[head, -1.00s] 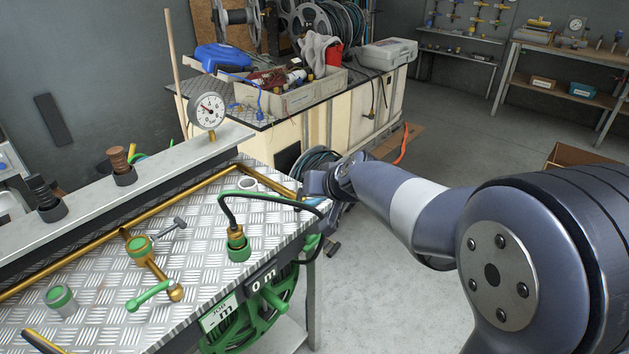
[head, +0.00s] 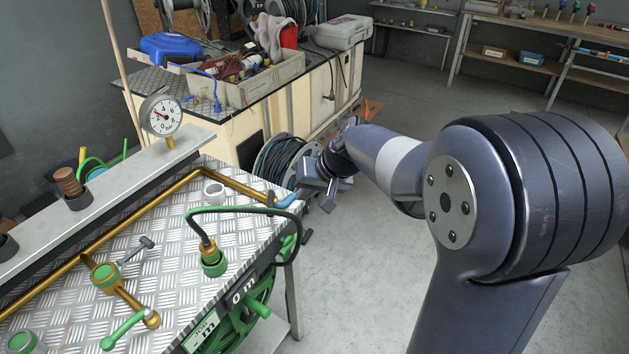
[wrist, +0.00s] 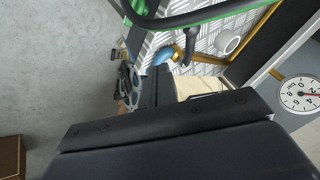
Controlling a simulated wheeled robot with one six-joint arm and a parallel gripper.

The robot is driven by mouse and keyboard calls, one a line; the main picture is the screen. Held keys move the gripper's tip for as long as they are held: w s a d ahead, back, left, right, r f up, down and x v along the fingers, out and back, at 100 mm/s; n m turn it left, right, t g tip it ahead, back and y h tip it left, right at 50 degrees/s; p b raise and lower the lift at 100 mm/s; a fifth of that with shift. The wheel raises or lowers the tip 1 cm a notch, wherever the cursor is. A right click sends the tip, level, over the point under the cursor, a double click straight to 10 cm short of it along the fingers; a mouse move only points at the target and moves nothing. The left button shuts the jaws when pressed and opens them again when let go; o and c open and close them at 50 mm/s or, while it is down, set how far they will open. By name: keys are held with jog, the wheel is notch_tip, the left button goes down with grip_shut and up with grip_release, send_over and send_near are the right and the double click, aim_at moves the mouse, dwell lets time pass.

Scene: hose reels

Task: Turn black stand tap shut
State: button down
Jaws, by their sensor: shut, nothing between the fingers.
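A tap with a blue lever (head: 288,201) sits at the right end of the brass pipe, at the edge of the metal bench (head: 140,215). The lever also shows in the wrist view (wrist: 164,55). I cannot tell for sure that this is the black stand tap; no label shows on it. My gripper (head: 320,190) is shut and empty, just right of the blue lever, beyond the bench edge. It appears apart from the lever. In the wrist view its dark body fills the bottom. Another tap with a green lever (head: 124,329) is at the front left.
A black hose (head: 296,228) arches from a green coupling (head: 212,260) over the bench edge. A green reel (head: 235,325) hangs below. A pressure gauge (head: 162,115) stands on the grey ledge. A hose reel (head: 280,160) stands behind my gripper.

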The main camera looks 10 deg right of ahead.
aim_at(268, 208)
jog(key=shift+w+a+f+p, duration=0.2)
jog(key=shift+a+f, duration=0.25)
jog(key=shift+a, duration=0.4)
jog(key=shift+w+a+f+p, duration=0.15)
jog(key=shift+a+f, duration=0.35)
jog(key=shift+a, duration=0.35)
jog(key=shift+w+a+f+p, duration=0.1)
jog(key=shift+a+f+p, duration=0.1)
jog(key=shift+a+f, duration=0.45)
jog(key=shift+a+r, duration=0.15)
jog(key=shift+a+r, duration=0.1)
jog(key=shift+a, duration=0.05)
jog(key=a+m+p, duration=0.1)
jog(key=a+m+t+h+p, duration=0.1)
jog(key=m+p, duration=0.1)
jog(key=shift+s, duration=0.3)
jog(key=shift+a, duration=1.2)
jog(key=shift+w, duration=0.1)
